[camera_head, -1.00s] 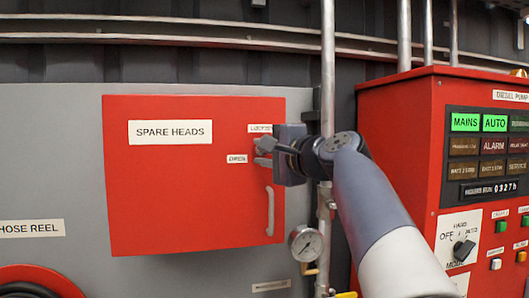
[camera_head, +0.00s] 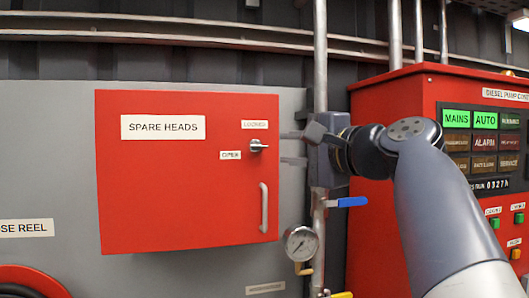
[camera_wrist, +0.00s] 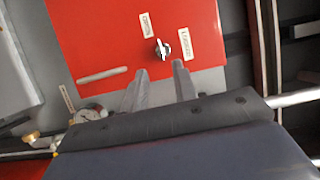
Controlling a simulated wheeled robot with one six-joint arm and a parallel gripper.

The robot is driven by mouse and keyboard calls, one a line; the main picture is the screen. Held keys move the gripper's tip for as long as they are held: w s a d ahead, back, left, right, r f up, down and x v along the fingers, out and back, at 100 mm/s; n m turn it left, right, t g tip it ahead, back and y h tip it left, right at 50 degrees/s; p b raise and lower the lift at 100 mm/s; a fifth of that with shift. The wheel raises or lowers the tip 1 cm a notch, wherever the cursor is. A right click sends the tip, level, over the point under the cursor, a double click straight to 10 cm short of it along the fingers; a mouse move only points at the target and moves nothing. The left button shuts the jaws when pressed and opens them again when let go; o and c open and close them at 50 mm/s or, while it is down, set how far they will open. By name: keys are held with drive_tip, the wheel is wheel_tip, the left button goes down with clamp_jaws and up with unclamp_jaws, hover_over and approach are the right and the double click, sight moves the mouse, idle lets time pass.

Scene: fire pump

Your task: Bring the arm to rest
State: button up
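My gripper (camera_head: 290,148) is open and empty, to the right of the red SPARE HEADS cabinet (camera_head: 170,190). Its two fingers point left toward the cabinet and have a clear gap between them. The small latch knob (camera_head: 258,146) sits on the door beside the OPEN label, below the LOCKED label. It stands apart from the fingertips. In the wrist view the knob (camera_wrist: 163,48) shows beyond the two fingers (camera_wrist: 161,85), with nothing between them. The cabinet door looks shut, with its grey handle (camera_head: 264,208) below the knob.
A vertical pipe (camera_head: 320,60) runs just behind my gripper. A pressure gauge (camera_head: 301,244) and a blue-handled valve (camera_head: 350,202) are below it. The red diesel pump panel (camera_head: 400,95) stands behind my arm at right. A hose reel (camera_head: 35,280) is at lower left.

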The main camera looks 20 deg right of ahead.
sight(258, 146)
idle(0.4)
drive_tip(key=p+x, duration=0.3)
drive_tip(key=x, duration=0.7)
drive_tip(key=shift+w+a, duration=0.1)
drive_tip(key=shift+w, duration=0.25)
